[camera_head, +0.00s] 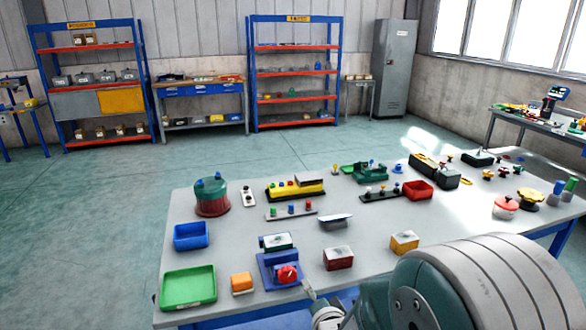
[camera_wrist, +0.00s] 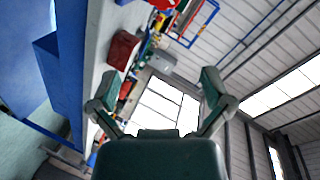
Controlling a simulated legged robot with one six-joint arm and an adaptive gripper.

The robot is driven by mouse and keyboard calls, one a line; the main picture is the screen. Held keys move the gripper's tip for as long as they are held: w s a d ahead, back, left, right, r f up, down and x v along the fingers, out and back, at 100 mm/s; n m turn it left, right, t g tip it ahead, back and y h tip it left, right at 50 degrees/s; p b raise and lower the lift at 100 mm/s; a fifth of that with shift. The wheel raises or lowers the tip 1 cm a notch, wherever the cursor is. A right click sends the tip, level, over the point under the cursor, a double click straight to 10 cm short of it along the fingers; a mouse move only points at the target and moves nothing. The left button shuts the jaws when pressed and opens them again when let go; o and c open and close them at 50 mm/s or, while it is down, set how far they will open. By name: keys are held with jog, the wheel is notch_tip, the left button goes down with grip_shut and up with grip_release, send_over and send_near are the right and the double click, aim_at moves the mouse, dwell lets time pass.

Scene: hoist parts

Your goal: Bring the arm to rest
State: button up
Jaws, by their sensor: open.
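My gripper (camera_wrist: 158,95) shows in the wrist view with its two green fingers spread wide and nothing between them. The wrist view is tilted, with the table edge (camera_wrist: 95,60) along its left side and windows behind the fingers. In the head view my arm fills the lower right, in front of the near edge of the grey table (camera_head: 350,255). One light finger-like part shows low by that edge, near a blue block with a red knob (camera_head: 287,274). The rest of the gripper is hidden there.
A green tray (camera_head: 188,288), a blue tray (camera_head: 191,236) and an orange block (camera_head: 242,282) lie at the table's left. A brown-red box (camera_head: 338,258) and a yellow box (camera_head: 404,242) lie near my arm. Shelves (camera_head: 295,72) stand far back. The floor to the left is clear.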

jog(key=s+d+r+n+g+h, duration=0.1)
jog(key=s+d+r+n+g, duration=0.2)
jog(key=s, duration=0.5)
jog(key=s+d+r+n+g+h, duration=0.1)
jog(key=s+d+r+n+g, duration=0.2)
jog(key=s+r, duration=0.3)
jog(key=s+d+r+n+g+h, duration=0.1)
jog(key=s+d+r+n+g, duration=0.1)
jog(key=s, duration=0.7)
notch_tip(320, 180, up, 2)
jog(key=shift+s+d+r+n+g, duration=0.15)
jog(key=shift+s+d+n+g, duration=0.25)
jog(key=shift+d+n, duration=0.6)
